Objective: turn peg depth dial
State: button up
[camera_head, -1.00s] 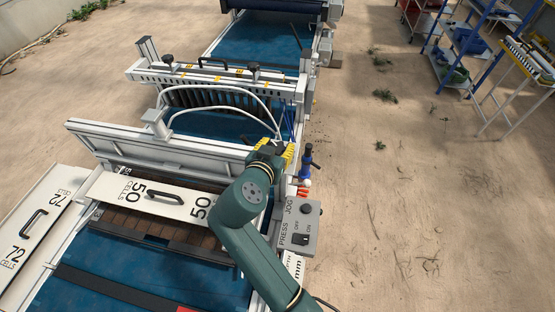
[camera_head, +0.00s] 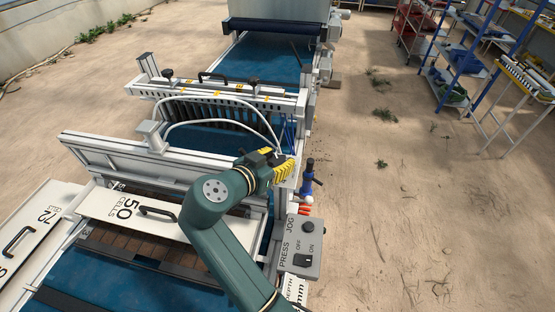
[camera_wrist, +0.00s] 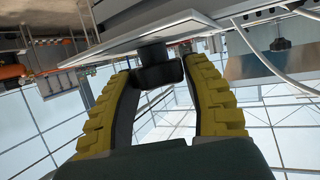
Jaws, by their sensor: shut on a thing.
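The peg depth dial is a black knob (camera_wrist: 158,68) under a pale plate (camera_wrist: 170,37) in the wrist view. My gripper (camera_wrist: 159,80) has its two yellow-backed fingers on either side of the knob, with the tips closed on it. In the head view my gripper (camera_head: 288,171) is at the right side of the seeder frame, just left of a blue-and-black fitting. The dial is hidden there behind the gripper and the frame. I cannot read any scale or mark on the dial.
A grey control box (camera_head: 302,245) marked JOG and PRESS stands close below my gripper. The blue-and-black fitting (camera_head: 309,178) is just right of it. A white 50 CELLS plate (camera_head: 105,205) lies at left. The sandy floor (camera_head: 410,220) at right is mostly clear.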

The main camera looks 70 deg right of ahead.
jog(key=o, duration=1.2)
jog(key=shift+f, duration=0.1)
jog(key=v, duration=1.2)
jog(key=shift+d, duration=0.1)
